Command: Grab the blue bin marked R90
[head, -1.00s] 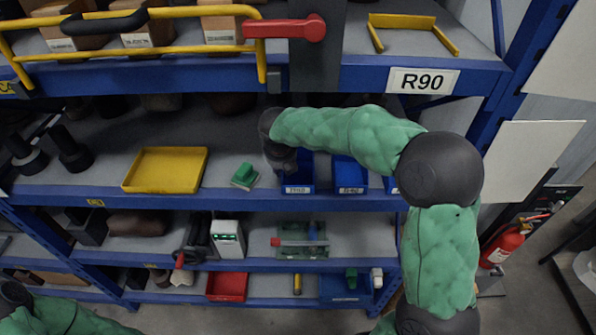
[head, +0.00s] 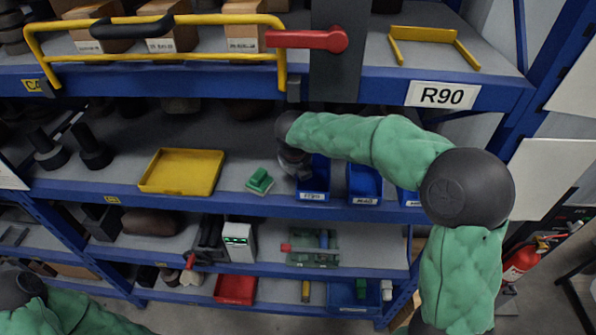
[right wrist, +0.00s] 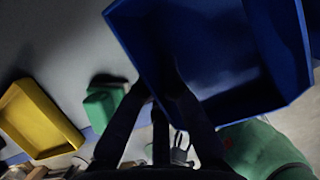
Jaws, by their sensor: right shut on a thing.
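A blue bin (head: 314,181) with a white label stands at the front of the middle shelf. Its label is too small to read surely. My right gripper (head: 297,168) is at its left side, partly hidden by my own wrist. In the right wrist view the fingers (right wrist: 167,95) are shut on the wall of the blue bin (right wrist: 205,50), which looks empty inside. A second blue bin (head: 364,185) is just to the right, and part of a third (head: 408,197) shows beside my arm. A large R90 sign (head: 442,95) is on the upper shelf's beam. My left gripper is out of view.
A yellow tray (head: 181,172) and a small green block (head: 259,181) lie left of the bins. The upper shelf's blue beam (head: 380,87) runs above my right forearm. A red fire extinguisher (head: 520,262) stands at the right.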

